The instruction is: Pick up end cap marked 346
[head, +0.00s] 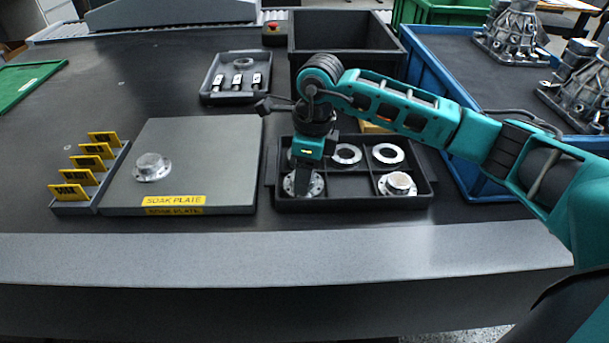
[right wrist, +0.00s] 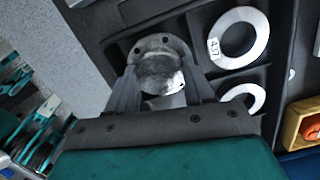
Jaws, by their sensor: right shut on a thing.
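My right gripper (head: 303,184) points down into the front left compartment of a black divided tray (head: 350,202). It is shut on a silver flanged end cap (head: 290,186), which also shows between the fingers in the right wrist view (right wrist: 160,72). No number is readable on this cap, and the fingers hide part of it. The cap appears to be still within the compartment; whether it touches the floor I cannot tell. Another flanged cap (head: 397,184) sits in the front right compartment. My left gripper is not in view.
Flat rings (head: 347,154) lie in back compartments; one ring (right wrist: 239,36) bears a number label. A grey soak plate (head: 220,160) with a flanged part (head: 152,167) is left, beside yellow tags (head: 90,164). A small tray (head: 236,92), dark bin (head: 340,62) and blue crate (head: 480,185) stand around.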

